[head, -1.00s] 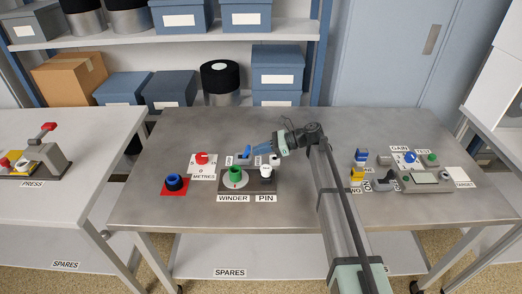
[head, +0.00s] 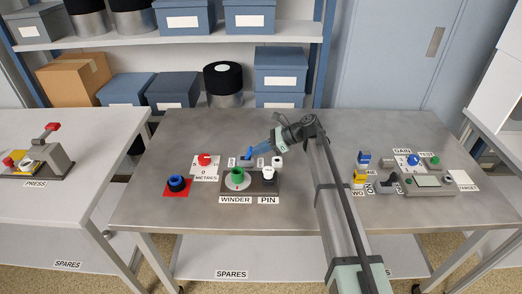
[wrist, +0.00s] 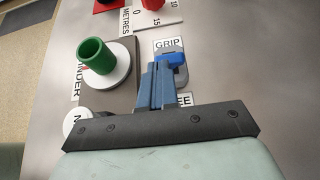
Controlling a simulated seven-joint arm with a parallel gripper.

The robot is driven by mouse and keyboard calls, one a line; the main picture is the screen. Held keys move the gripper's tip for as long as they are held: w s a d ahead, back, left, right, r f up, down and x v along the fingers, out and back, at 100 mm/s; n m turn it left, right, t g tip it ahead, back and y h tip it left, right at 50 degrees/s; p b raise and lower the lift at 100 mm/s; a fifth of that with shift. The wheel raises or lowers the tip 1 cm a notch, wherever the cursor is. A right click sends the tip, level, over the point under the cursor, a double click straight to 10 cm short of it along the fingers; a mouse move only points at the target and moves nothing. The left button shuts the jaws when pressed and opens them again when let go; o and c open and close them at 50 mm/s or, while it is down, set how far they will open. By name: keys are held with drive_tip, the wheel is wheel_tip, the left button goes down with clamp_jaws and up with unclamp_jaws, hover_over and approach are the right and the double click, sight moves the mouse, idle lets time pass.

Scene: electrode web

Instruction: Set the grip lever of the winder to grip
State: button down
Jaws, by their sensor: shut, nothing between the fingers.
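The winder's green core (head: 237,174) stands on a white disc, and it also shows in the wrist view (wrist: 96,56). Behind it is the blue grip lever (head: 248,153) on a small grey mount. In the wrist view the lever (wrist: 175,59) lies near the GRIP label (wrist: 168,44). The FREE label (wrist: 184,100) is partly hidden by my fingers. My gripper (head: 253,152) is shut and empty, its tips (wrist: 160,66) right beside the lever on its FREE side. I cannot tell whether they touch it. The fingers hide part of the mount.
The white pin (head: 268,173) stands right of the core. A red knob (head: 204,160) on the METRES plate (head: 205,172) and a blue ring on a red mat (head: 177,190) are to the left. A gauge unit (head: 430,181) is at right. The table front is clear.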

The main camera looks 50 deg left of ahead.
sight(248, 153)
drive_tip(key=shift+s+a+r+t+h, duration=0.65)
drive_tip(key=shift+s+a+t+h, duration=0.1)
drive_tip(key=shift+t+h, duration=0.25)
drive_tip(key=s+a+t+h, duration=0.1)
drive_tip(key=t+h, duration=0.1)
drive_tip(key=shift+s+a+r+t+h, duration=0.35)
drive_tip(key=shift+s+a+t+h, duration=0.05)
drive_tip(key=shift+w+d, duration=0.1)
drive_tip(key=shift+r, duration=0.1)
drive_tip(key=shift+r, duration=0.65)
drive_tip(key=w+d+v, duration=0.1)
drive_tip(key=v, duration=1.2)
drive_tip(key=shift+f, duration=0.35)
